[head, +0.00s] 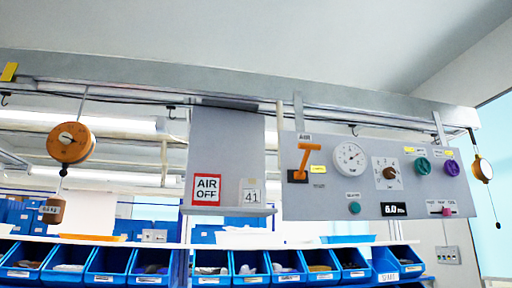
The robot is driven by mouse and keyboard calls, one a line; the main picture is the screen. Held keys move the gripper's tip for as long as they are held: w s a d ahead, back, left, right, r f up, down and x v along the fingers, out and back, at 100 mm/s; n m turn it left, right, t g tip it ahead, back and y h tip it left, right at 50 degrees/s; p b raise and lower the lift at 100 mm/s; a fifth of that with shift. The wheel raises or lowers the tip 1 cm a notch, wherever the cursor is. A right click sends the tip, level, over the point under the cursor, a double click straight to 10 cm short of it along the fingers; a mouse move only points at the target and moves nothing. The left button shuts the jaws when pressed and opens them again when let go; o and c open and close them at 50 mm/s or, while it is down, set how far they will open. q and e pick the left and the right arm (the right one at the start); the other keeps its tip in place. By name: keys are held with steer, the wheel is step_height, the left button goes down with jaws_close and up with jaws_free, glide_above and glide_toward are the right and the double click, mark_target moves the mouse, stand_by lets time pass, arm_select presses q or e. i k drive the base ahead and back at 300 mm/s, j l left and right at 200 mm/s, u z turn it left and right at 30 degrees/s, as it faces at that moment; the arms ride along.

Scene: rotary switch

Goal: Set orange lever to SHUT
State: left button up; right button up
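The orange lever (305,160) is on the left part of a grey control panel (345,203), under an AIR label. Its stem rises from a dark base and its orange bar lies across the top, slightly tilted. Small labels sit beside it, a yellow one (318,169) to the right; their text is too small to read. Neither of my grippers is in view.
The panel also carries a round gauge (349,159), a brown rotary knob (389,173), green (422,166) and purple (451,167) knobs. Blue bins (107,266) line the bottom.

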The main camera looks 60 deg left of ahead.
mark_target(300, 175)
steer(key=u, duration=1.5)
